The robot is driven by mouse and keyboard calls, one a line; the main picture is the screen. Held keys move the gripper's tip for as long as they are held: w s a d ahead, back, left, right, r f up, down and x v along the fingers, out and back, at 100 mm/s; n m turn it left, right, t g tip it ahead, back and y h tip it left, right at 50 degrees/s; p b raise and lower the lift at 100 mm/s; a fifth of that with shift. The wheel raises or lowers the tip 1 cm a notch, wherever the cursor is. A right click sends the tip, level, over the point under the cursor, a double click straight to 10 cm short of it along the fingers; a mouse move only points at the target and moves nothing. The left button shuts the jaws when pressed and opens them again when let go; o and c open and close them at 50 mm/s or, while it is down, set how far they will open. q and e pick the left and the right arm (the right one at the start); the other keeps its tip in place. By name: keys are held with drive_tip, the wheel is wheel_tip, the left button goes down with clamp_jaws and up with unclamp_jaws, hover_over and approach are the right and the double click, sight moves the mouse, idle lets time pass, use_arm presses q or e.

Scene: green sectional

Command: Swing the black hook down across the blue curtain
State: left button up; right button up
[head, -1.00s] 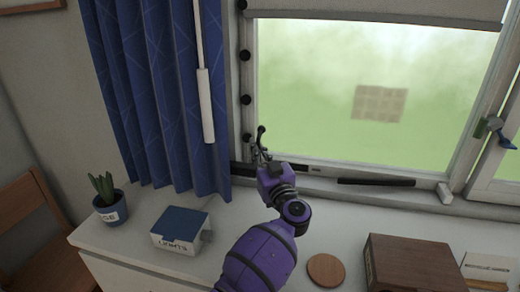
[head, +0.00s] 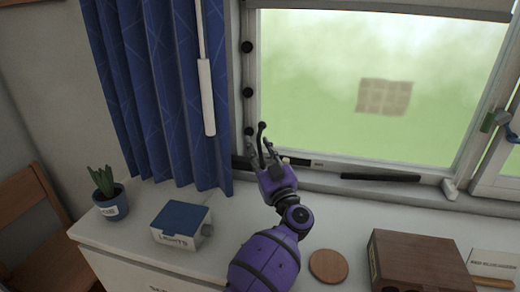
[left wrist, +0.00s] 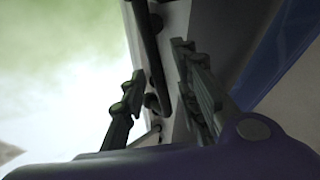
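The black hook (head: 262,131) stands upright at the lower left corner of the window frame, just right of the blue curtain (head: 165,90). Its knobbed top shows; its lower part is hidden by my left gripper (head: 265,157). That gripper comes up from below, with its fingers spread at the hook. In the left wrist view my gripper's two fingers (left wrist: 158,100) stand apart. The dark curved hook (left wrist: 150,50) passes between or behind them, and I cannot tell whether they touch it. The curtain shows there as a blue strip (left wrist: 265,55). My right gripper is not in view.
A white wand (head: 206,98) hangs along the curtain's right edge. Black knobs (head: 248,92) line the frame. On the white top stand a potted plant (head: 108,195), a blue-lidded box (head: 180,224), a round coaster (head: 328,266) and a wooden box (head: 420,262).

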use_arm(q)
drive_tip(key=v, duration=0.7)
drive_tip(key=shift+s, duration=0.25)
